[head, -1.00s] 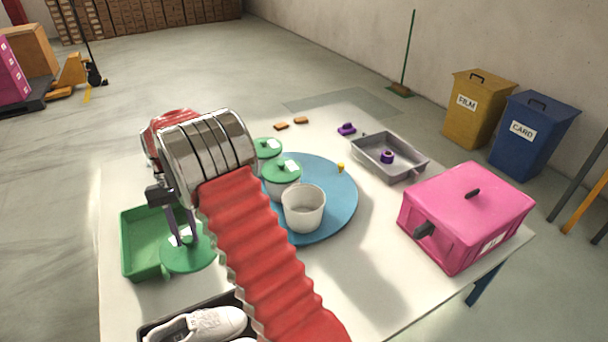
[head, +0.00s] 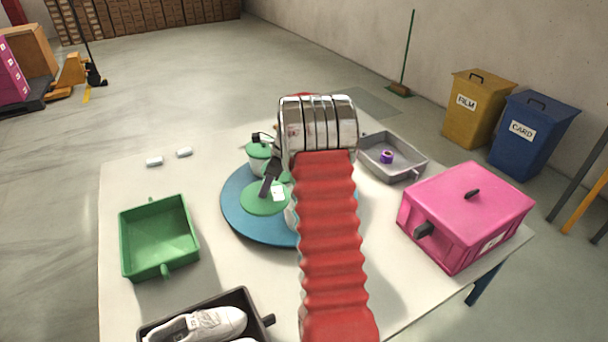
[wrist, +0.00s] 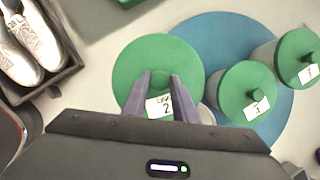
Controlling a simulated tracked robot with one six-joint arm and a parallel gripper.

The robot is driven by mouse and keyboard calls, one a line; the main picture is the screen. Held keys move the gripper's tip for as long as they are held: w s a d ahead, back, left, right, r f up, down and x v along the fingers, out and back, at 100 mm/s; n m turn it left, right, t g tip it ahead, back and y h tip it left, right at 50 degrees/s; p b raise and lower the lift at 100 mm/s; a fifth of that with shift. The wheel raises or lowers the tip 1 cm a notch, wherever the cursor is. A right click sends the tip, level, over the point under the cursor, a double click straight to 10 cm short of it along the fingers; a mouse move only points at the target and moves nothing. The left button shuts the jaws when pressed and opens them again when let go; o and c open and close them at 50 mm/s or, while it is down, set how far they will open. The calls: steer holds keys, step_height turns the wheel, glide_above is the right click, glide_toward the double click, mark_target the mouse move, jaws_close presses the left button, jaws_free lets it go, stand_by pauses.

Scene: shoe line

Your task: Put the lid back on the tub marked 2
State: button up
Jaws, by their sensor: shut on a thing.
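My gripper (head: 268,183) is shut on the knob of a green lid (head: 258,204), a flat disc with a white label. In the wrist view my gripper (wrist: 160,88) grips the lid (wrist: 150,50), whose label reads 2. The lid is over the blue turntable (head: 234,214). A white open tub (wrist: 208,114) shows only as a sliver past the lid's edge; my arm and the lid hide most of it. I cannot tell whether lid and tub touch. Two lidded tubs (wrist: 245,92) (wrist: 297,55) stand on the turntable to the right in the wrist view.
A green tray (head: 155,238) is empty at the left. A dark box (head: 245,300) holds white shoes in front. A grey tray (head: 408,173) with a purple ring and a pink case (head: 470,210) stand at the right. Two small white objects (head: 154,161) (head: 184,152) lie at the back left.

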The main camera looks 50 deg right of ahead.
steer(key=s+d+m+h, duration=0.3)
steer(key=d+m, duration=0.6)
steer(key=d, duration=0.4)
steer(key=shift+s+d+t+h, duration=0.15)
steer(key=shift+s+t+h, duration=0.15)
steer(key=shift+s, duration=0.45)
step_height(320, 180, down, 6)
steer(key=shift+f, duration=0.15)
stand_by(2.3)
steer(key=o, duration=1.1)
steer(key=shift+o, duration=0.5)
steer(key=o, duration=0.4)
